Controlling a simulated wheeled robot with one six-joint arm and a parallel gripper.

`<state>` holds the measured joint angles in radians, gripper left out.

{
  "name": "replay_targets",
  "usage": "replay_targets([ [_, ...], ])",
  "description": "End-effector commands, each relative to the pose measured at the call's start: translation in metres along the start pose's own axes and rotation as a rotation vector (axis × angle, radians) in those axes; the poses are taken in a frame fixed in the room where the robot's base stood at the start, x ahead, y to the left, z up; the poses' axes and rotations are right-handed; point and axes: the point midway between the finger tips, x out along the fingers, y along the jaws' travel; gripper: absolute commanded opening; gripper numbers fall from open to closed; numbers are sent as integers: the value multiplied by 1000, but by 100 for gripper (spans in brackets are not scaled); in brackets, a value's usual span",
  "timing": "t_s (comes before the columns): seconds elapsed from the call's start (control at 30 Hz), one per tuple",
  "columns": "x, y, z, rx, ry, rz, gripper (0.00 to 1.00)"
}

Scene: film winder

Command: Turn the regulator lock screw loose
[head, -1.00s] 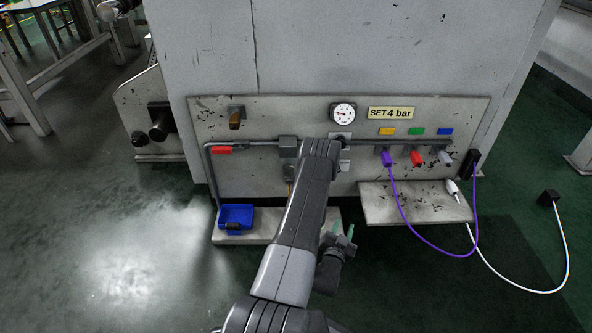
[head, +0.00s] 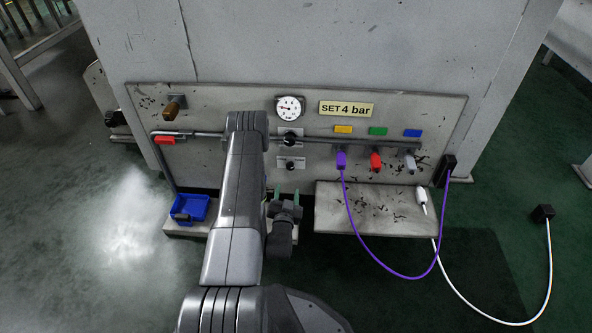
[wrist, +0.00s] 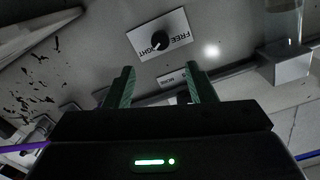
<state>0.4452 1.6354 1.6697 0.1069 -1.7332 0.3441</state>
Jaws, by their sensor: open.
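The regulator lock screw (head: 291,165) is a small black knob on a pale plate, low on the panel below another black knob (head: 290,139). In the wrist view the lock screw (wrist: 160,41) sits on its plate, which appears upside down and reads FREE and TIGHT. My gripper (head: 287,194) is open and empty, its green fingers apart. In the wrist view the gripper (wrist: 161,72) has the lock screw beyond its fingertips, not touched.
A gauge (head: 289,108) and a SET 4 bar sign (head: 346,109) are above. Purple (head: 341,160), red (head: 376,161) and grey plugs hang right, above a shelf (head: 370,215). A pipe (head: 215,135) crosses the panel. A blue tray (head: 190,208) stands lower left.

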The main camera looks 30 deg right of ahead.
Motion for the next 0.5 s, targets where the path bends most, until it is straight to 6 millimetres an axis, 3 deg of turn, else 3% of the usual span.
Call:
replay_targets([
  [0.3, 70, 0, 2, 1, 5, -2, 50],
  [0.5, 100, 0, 1, 1, 3, -1, 50],
])
